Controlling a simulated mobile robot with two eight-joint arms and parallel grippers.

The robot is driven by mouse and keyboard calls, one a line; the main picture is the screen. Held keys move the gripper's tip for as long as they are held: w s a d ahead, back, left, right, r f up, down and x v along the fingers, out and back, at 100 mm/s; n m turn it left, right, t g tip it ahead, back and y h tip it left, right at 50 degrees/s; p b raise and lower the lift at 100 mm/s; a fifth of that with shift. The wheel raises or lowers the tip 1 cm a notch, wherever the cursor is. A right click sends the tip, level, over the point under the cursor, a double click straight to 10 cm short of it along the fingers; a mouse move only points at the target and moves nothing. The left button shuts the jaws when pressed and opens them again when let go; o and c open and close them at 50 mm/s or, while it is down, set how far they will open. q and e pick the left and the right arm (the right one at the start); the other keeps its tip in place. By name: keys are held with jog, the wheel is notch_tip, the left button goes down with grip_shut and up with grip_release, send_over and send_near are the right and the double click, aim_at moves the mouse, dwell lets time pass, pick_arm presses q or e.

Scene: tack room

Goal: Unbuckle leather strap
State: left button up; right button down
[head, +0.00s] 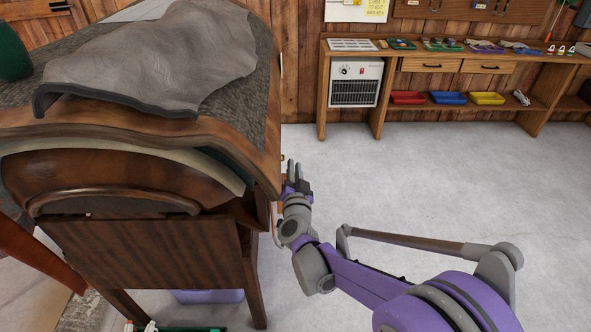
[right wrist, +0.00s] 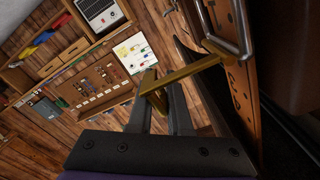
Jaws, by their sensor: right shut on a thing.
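In the right wrist view, a brown leather strap (right wrist: 238,90) with a row of holes runs down the right side. A silver-coloured metal buckle frame (right wrist: 244,38) sits across its upper part. A brass-coloured bar, which looks like the buckle tongue (right wrist: 200,72), reaches from the buckle side to between my right gripper's fingers (right wrist: 160,92). The fingers are shut on its end. In the head view my right gripper (head: 294,172) is at the right edge of the wooden saddle stand (head: 150,255); the strap and buckle are mostly hidden there. My left gripper is not in view.
The stand carries a grey pad (head: 150,62) on a dark cover. A wooden bench (head: 450,54) with several coloured trays, tools and a white heater (head: 356,83) stands along the back wall. The grey floor (head: 420,180) between is clear.

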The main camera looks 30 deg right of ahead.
jog(key=shift+w+a, duration=0.1)
jog(key=shift+a, duration=0.15)
jog(key=c, duration=1.2)
grip_release()
jog(key=shift+c, duration=0.2)
jog(key=shift+o, duration=1.4)
jog(key=shift+a+r, duration=0.1)
jog(key=shift+a, duration=0.05)
jog(key=p+v, duration=0.1)
jog(key=v, duration=0.9)
jog(key=shift+s, duration=0.4)
jog(key=shift+a, duration=0.1)
